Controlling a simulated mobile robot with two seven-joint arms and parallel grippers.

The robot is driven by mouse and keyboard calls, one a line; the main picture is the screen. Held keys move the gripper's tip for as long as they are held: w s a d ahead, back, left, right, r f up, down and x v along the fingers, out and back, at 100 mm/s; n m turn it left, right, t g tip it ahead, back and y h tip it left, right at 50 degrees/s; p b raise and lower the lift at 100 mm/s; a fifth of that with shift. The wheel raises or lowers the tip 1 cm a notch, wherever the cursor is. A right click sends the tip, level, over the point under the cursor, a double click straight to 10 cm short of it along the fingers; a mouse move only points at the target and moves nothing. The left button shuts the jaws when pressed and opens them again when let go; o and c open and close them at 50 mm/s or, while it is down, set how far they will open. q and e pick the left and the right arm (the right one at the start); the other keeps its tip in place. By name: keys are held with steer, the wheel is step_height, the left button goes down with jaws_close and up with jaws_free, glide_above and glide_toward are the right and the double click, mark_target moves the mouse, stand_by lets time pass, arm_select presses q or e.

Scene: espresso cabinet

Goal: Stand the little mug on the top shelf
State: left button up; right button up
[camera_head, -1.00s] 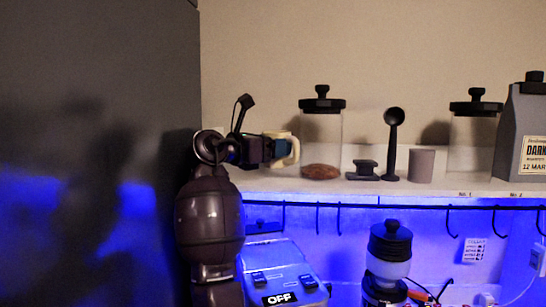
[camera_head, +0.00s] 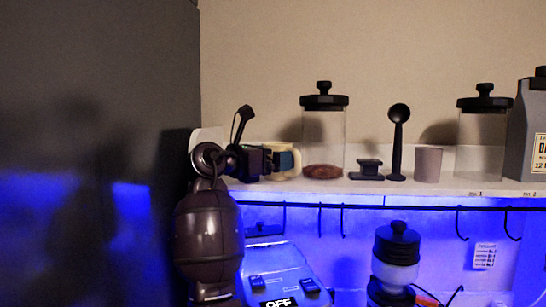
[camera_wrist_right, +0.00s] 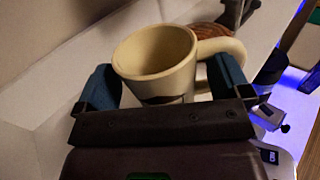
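The little mug (camera_wrist_right: 158,55) is cream with a handle on its right side in the right wrist view. It stands upright between the two blue fingers of my right gripper (camera_wrist_right: 165,88), which appear closed against its sides. In the head view, the mug (camera_head: 296,160) is partly hidden behind the gripper (camera_head: 280,162), at the left end of the top shelf (camera_head: 400,190). It is low, about level with the shelf objects' bases; I cannot tell whether its base touches the shelf. My left gripper is not in view.
A lidded glass jar (camera_head: 323,135) stands close to the mug's right. Further right are a tamper (camera_head: 367,170), a scoop (camera_head: 398,140), a grey cup (camera_head: 428,164) and another jar (camera_head: 482,135). A dark wall panel (camera_head: 100,100) is at left.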

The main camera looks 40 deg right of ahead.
steer(key=shift+a+r, duration=0.1)
steer(key=shift+a, duration=0.05)
steer(key=a, duration=0.4)
steer(key=a+b, duration=0.1)
steer(key=a, duration=0.2)
steer(key=shift+w+a, duration=0.1)
steer(key=shift+w, duration=0.3)
stand_by(0.3)
